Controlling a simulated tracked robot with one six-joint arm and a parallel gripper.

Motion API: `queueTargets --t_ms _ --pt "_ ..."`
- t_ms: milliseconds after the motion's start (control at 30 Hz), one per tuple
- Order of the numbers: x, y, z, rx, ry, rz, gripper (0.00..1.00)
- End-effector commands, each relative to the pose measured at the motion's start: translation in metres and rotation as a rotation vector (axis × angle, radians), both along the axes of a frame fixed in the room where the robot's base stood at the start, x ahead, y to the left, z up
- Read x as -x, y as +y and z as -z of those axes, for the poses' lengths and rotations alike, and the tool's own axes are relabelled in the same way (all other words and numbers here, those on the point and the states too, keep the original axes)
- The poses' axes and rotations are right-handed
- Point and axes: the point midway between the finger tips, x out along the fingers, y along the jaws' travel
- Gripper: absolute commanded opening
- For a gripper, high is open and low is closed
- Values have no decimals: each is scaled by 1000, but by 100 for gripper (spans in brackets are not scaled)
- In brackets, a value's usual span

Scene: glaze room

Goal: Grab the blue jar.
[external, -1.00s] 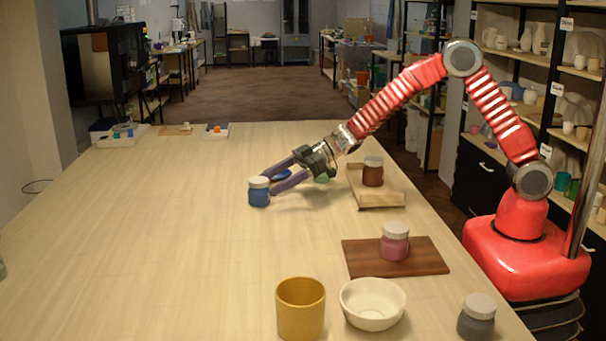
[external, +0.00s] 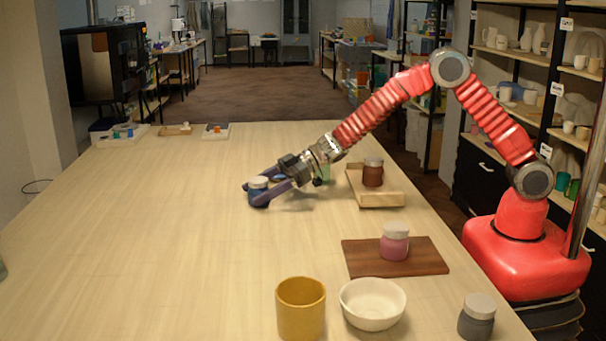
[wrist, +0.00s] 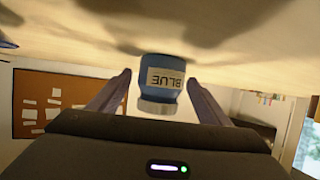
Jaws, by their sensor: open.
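The blue jar (external: 258,190) stands upright on the table, with a pale lid. In the wrist view the blue jar (wrist: 162,82) appears upside down, its label reading BLUE, between the two fingers. My gripper (external: 253,194) is low over the table, open, with one finger on the near side of the jar and the other on its far side. The wrist view shows my gripper (wrist: 160,76) with a gap between each finger and the jar. The near finger hides part of the jar in the external view.
A brown jar (external: 373,172) stands on a wooden tray (external: 380,200), close to my wrist. A pink jar (external: 394,243) stands on a dark board (external: 428,258). A yellow cup (external: 301,309), a white bowl (external: 372,304) and a grey jar (external: 477,317) are in front.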

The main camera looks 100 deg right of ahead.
Motion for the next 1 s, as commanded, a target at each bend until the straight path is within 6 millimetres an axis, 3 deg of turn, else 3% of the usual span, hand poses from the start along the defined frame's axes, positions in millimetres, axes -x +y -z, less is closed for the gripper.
queueTargets --t_ms 400,1000 --pt "0 0 0 0 0 0 70" --pt "1 0 0 0 0 0 28"
